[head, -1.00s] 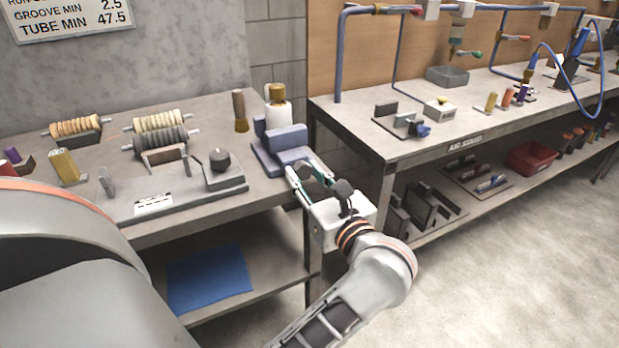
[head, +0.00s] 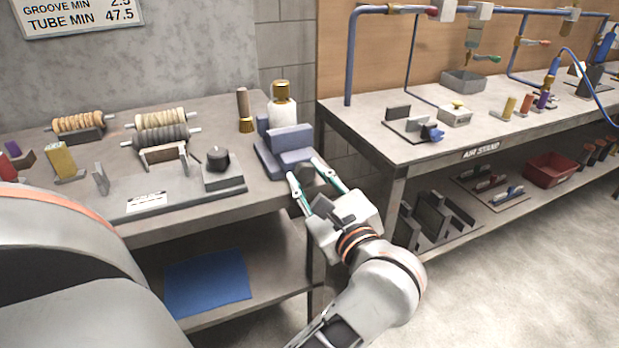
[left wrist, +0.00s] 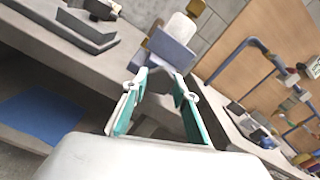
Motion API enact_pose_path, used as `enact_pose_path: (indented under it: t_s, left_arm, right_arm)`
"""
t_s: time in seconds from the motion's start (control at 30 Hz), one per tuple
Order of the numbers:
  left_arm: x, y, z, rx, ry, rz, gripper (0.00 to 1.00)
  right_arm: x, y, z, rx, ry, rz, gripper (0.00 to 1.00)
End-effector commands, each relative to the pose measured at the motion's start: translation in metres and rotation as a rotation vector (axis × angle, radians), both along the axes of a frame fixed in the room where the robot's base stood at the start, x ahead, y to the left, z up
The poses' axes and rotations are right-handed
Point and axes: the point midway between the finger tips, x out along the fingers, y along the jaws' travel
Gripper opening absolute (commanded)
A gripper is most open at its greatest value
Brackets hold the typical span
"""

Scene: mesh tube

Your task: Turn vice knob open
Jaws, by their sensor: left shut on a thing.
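The blue-grey vice (head: 284,149) stands at the right front corner of the left workbench. It also shows at the top of the left wrist view (left wrist: 172,50). My left gripper (head: 304,171) reaches up to the vice's front side from the lower right. In the left wrist view, the green-sided fingers (left wrist: 160,73) come together towards the vice's front, shut on the knob. The knob is small and mostly hidden between the fingertips, so its exact angle cannot be told. My right gripper is not in view.
A white bottle with a gold cap (head: 283,105) and a brush (head: 244,110) stand behind the vice. A grey fixture with a dark knob (head: 218,160) lies left of it. The air stand bench (head: 360,135) stands close on the right, with a narrow gap between.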

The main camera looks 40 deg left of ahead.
Motion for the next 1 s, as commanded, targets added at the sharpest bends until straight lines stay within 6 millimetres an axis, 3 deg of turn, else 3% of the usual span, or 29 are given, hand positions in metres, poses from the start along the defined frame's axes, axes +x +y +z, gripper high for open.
enact_pose_path:
  t_s: [0.17,0.2,0.23,0.27,0.77,1.0]
  left_arm:
    - [0.0,0.0,0.001,-0.001,-0.001,0.001,0.06]
    - [0.0,0.0,0.001,-0.001,-0.001,0.001,0.35]
    - [0.0,0.0,0.001,0.0,0.0,0.001,0.43]
    - [0.0,0.0,0.001,0.0,0.0,0.001,0.45]
    - [0.0,0.0,0.0,0.001,0.003,0.0,0.45]
    - [-0.001,0.0,0.006,0.044,0.099,0.0,0.45]
  right_arm:
    - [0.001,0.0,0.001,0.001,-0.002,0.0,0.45]
    - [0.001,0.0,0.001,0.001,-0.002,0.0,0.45]
    - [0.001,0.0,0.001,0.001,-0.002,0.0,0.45]
    - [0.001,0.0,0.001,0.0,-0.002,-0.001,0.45]
    - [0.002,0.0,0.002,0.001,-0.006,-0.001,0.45]
    - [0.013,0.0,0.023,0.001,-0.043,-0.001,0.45]
